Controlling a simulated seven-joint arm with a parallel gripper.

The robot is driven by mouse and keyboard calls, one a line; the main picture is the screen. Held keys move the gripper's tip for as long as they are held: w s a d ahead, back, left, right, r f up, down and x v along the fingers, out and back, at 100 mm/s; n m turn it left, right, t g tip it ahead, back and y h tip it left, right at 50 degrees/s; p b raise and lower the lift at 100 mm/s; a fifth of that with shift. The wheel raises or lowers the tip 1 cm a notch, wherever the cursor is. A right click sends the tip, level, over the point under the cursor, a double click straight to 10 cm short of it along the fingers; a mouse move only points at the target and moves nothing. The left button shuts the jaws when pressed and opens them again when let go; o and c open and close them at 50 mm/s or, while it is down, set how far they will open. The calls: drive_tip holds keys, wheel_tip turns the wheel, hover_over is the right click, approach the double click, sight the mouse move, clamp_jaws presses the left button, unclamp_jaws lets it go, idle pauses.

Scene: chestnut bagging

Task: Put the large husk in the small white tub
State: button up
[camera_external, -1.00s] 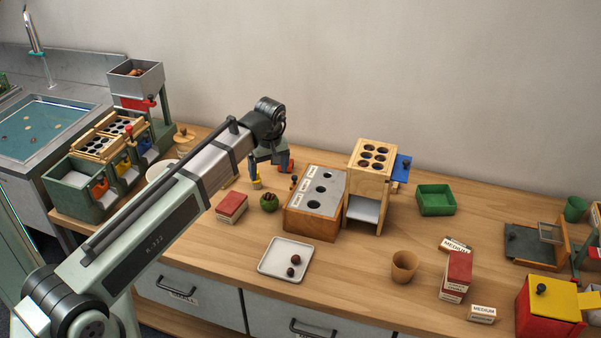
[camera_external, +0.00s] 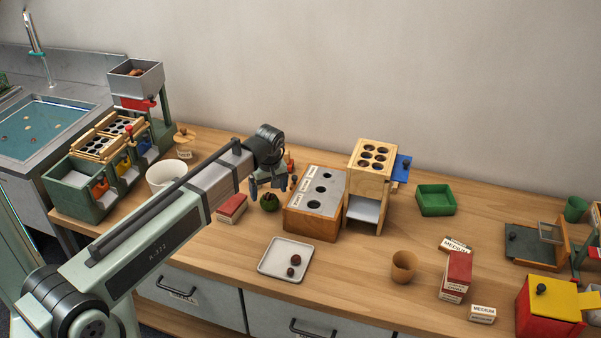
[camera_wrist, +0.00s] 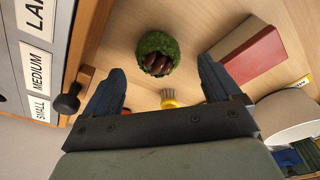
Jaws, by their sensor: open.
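The husk is a round green spiky burr (camera_external: 269,202) on the table, left of the wooden sorting box. In the wrist view the husk (camera_wrist: 158,54) is open on top and shows several brown nuts inside. My gripper (camera_external: 268,194) is above and close to the husk in the external view. In the wrist view my gripper (camera_wrist: 160,85) is open and empty, with the husk lying beyond the gap between its fingertips. The white tub (camera_external: 167,177) stands at the left, partly hidden by my arm; the tub (camera_wrist: 290,115) also shows at the right of the wrist view.
A red box (camera_external: 231,207) lies just left of the husk. The sorting box (camera_external: 312,222) with a dark knob (camera_wrist: 68,103) is close on the other side. A yellow-banded brush (camera_wrist: 170,98) is near my fingers. A white tray (camera_external: 272,268) with dark nuts is in front.

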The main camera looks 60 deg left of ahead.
sight(268, 196)
drive_tip(key=shift+w+a+f, duration=0.1)
drive_tip(key=shift+a+f, duration=0.1)
drive_tip(key=shift+f, duration=1)
drive_tip(key=shift+a+f, duration=0.15)
drive_tip(key=shift+f, duration=1)
drive_tip(key=shift+r, duration=0.1)
drive_tip(key=c, duration=1.2)
